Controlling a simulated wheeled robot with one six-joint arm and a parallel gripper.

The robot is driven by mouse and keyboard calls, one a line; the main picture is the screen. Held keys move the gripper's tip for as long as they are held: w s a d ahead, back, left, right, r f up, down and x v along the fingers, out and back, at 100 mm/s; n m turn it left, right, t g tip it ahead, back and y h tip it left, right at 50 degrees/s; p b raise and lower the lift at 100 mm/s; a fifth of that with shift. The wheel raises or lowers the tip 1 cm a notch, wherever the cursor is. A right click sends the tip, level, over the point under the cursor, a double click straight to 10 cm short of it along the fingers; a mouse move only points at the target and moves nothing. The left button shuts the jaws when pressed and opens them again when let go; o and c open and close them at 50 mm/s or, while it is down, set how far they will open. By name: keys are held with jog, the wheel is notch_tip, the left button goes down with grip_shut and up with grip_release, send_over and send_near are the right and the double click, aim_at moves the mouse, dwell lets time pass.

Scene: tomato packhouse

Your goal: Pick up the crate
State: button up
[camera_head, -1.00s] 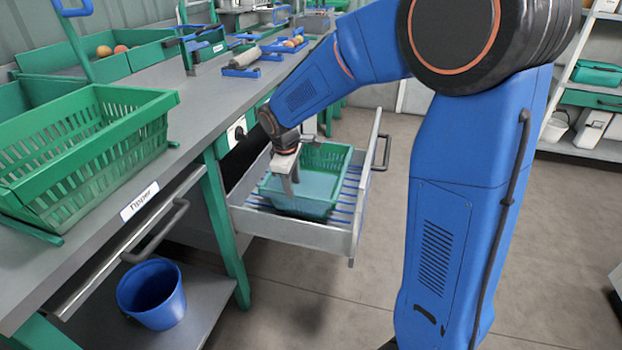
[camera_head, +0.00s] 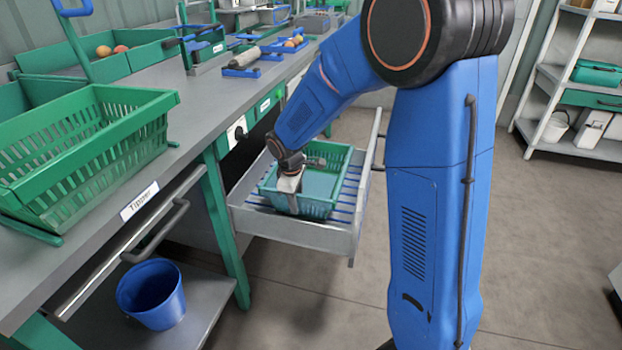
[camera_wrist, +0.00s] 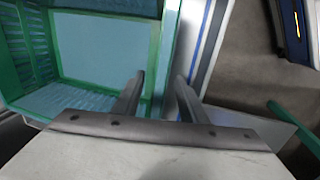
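A green crate with a pale blue floor (camera_head: 318,209) sits in the pulled-out drawer (camera_head: 285,232). My gripper (camera_head: 293,206) points down at the crate's near side, and the arm partly hides that corner. In the wrist view, the crate (camera_wrist: 100,48) fills the upper left. The two fingers of my gripper (camera_wrist: 158,98) are apart, one on the inner side of a crate wall and one on the outer side. The wall runs between them with gaps visible. I cannot tell how deep the fingertips reach.
A larger green slatted crate (camera_head: 130,140) stands on the grey bench (camera_head: 190,118) at left. A blue bucket (camera_head: 152,295) stands on the lower shelf. A shelving rack (camera_head: 570,145) is at far right. The floor to the right is clear.

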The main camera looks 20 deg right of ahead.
grip_shut()
